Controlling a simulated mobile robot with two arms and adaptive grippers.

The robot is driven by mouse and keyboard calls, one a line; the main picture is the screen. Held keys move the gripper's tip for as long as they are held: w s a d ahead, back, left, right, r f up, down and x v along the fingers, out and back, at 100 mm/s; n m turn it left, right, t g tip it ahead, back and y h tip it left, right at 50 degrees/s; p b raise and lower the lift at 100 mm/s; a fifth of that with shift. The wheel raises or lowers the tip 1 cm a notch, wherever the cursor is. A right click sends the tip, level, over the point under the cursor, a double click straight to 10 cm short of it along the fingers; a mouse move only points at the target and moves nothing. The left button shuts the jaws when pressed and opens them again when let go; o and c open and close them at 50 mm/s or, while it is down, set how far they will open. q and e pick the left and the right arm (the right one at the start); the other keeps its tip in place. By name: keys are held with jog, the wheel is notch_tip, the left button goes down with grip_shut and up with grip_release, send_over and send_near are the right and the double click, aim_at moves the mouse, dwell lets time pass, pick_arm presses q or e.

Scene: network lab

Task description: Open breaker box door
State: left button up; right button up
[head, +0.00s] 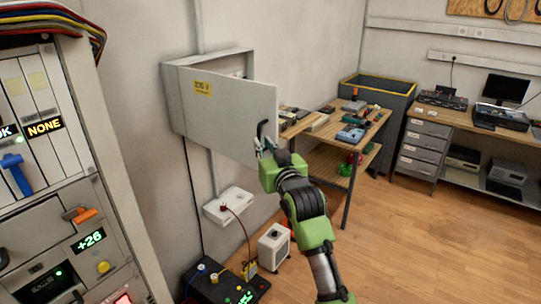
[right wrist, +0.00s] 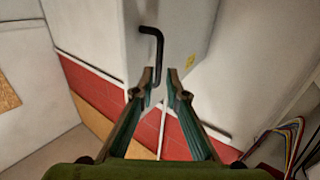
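The grey breaker box (head: 172,98) hangs on the wall at the upper middle of the head view. Its door (head: 228,112), with a yellow label (head: 202,88), stands partly open; a gap into the box shows along the top. A black bar handle (head: 261,130) sits near the door's free edge. My right gripper (head: 264,147) is at this handle. In the right wrist view, the handle (right wrist: 153,31) reaches down between the fingertips of my right gripper (right wrist: 160,73). The fingers are apart, with a gap beside the handle. My left gripper is in no view.
A white wall box (head: 229,205) with a red cable is below the breaker box. A rack panel (head: 60,170) stands close at the left. A wooden workbench (head: 345,150) with tools is behind the door. Wooden floor lies open at the right.

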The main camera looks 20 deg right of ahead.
jog(key=s, duration=0.6)
jog(key=shift+s+d, duration=0.2)
jog(key=shift+s, duration=0.15)
jog(key=s+f+g+b, duration=0.1)
jog(key=s+f+g, duration=0.2)
jog(key=f, duration=1.8)
jog(key=s+f+g+b, duration=0.2)
jog(key=f+g, duration=0.2)
jog(key=f, duration=1.7)
jog(key=s+f+n+g+b, duration=0.1)
jog(key=s+f+g, duration=0.1)
jog(key=s+f, duration=0.7)
jog(key=s+f+g, duration=0.2)
jog(key=s+f, duration=0.4)
jog(key=f, duration=0.6)
jog(key=s+d+f+g, duration=0.2)
jog(key=s+f, duration=0.4)
jog(key=s, duration=0.7)
jog(key=s+d+f+g+b, duration=0.1)
jog(key=s+d+f+g, duration=0.1)
jog(key=s+f, duration=0.5)
jog(key=s+d+f+g+h+b, duration=0.1)
jog(key=s+f, duration=0.6)
jog(key=s, duration=1.2)
jog(key=shift+s+d+n+g, duration=0.3)
jog(key=shift+d+g, duration=0.2)
jog(key=shift+d, duration=0.1)
